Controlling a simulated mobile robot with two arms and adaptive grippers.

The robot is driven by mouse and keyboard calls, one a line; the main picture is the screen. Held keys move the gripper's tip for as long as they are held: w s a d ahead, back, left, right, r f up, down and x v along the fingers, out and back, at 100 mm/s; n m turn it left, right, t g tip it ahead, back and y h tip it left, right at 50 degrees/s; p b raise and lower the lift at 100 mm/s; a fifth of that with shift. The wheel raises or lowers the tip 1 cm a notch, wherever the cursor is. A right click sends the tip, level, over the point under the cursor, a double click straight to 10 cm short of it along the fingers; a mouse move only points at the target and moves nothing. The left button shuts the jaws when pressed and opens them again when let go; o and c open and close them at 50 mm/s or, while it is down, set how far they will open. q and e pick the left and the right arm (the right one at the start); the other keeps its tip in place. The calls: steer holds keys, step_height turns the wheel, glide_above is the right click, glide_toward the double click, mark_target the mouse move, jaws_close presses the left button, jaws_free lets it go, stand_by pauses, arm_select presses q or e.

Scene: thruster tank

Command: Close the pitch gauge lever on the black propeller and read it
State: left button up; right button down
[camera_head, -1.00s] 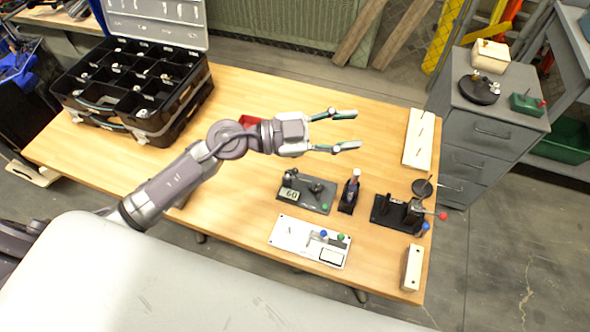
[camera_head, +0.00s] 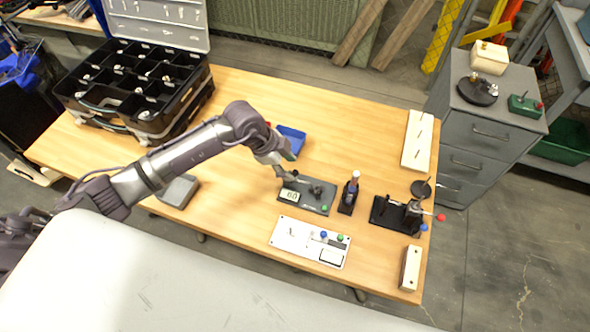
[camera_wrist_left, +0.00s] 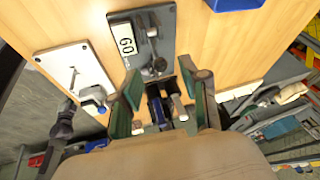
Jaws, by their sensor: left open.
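A dark grey plate (camera_head: 318,207) lies in the middle right of the table. The display reads like "GO" or "60" in the wrist view (camera_wrist_left: 126,40). I cannot tell for sure whether the black parts are the propeller and lever. My left gripper (camera_head: 285,178) is open and empty, pointing down beside the plate's upper left edge. In the wrist view its two spread fingers (camera_wrist_left: 160,70) frame the plate's near end. My right gripper is not in view.
A black stand with a bottle (camera_head: 350,190) is right of the plate. A black fixture (camera_head: 386,209) with red and blue knobs stands further right. A white panel (camera_head: 290,236) lies in front. A blue tray (camera_head: 292,138) and a compartment case (camera_head: 150,120) are behind and left.

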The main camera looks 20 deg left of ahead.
mark_target(294, 171)
arm_select(q)
steer(key=x, duration=0.5)
steer(key=shift+r, duration=0.1)
jaws_close()
